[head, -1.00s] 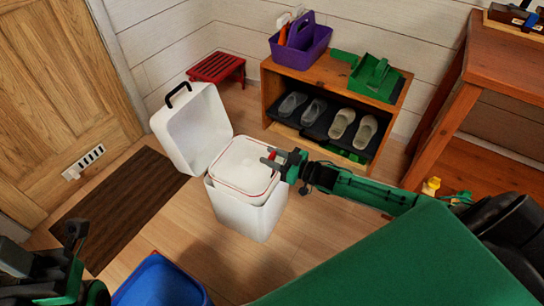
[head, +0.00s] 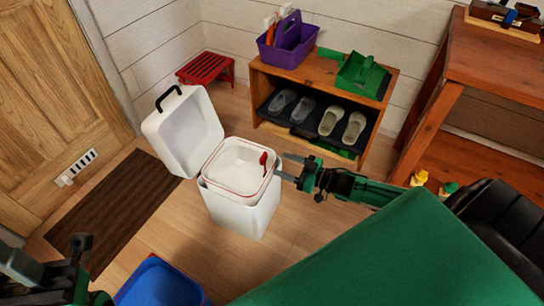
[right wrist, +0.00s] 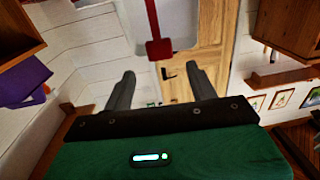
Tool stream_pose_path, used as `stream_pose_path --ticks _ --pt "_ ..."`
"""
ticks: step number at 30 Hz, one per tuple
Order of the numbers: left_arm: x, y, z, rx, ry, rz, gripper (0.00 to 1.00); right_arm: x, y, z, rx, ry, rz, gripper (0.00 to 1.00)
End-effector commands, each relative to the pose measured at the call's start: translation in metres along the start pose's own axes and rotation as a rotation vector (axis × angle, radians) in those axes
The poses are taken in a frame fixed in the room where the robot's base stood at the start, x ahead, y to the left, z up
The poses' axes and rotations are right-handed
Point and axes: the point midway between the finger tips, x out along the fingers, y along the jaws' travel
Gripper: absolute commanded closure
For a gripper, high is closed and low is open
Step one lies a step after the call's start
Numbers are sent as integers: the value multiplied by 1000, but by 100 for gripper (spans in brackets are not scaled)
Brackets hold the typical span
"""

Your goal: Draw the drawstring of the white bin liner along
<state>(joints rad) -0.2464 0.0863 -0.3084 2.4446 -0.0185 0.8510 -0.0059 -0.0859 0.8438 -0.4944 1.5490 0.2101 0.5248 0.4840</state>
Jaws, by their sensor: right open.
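The white bin (head: 240,215) stands on the floor with its lid (head: 184,130) tipped open to the left. The white liner (head: 236,168) lines its mouth, and the red drawstring (head: 222,186) runs around the rim. A red tab (head: 264,158) stands up at the right side of the rim; in the right wrist view the tab (right wrist: 159,49) hangs ahead of the fingers on a red strap. My right gripper (head: 282,167) is open and empty, just right of the tab and apart from it. My left gripper (head: 80,244) is at the lower left; its jaw state is unclear.
A wooden shoe rack (head: 320,80) with a purple caddy (head: 292,45) and a green dustpan (head: 362,75) stands behind the bin. A red stool (head: 205,68) is by the wall. A brown mat (head: 110,210) lies left, a blue container (head: 160,284) in front.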

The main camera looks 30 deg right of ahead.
Motion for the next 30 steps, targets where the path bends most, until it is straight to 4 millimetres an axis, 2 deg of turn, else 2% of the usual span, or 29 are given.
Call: stream_pose_path --ticks 3,10,15,30 --pt "0 0 -1 -1 -17 2 66 -24 0 -1 1 -4 1 42" --pt "-7 1 2 -3 -55 0 66 -50 0 -1 0 -1 0 42" --pt "-9 0 2 -3 -60 -3 66 -55 0 0 -1 1 0 42" --pt "-6 0 0 0 -49 -11 66 -55 0 0 0 1 0 42"
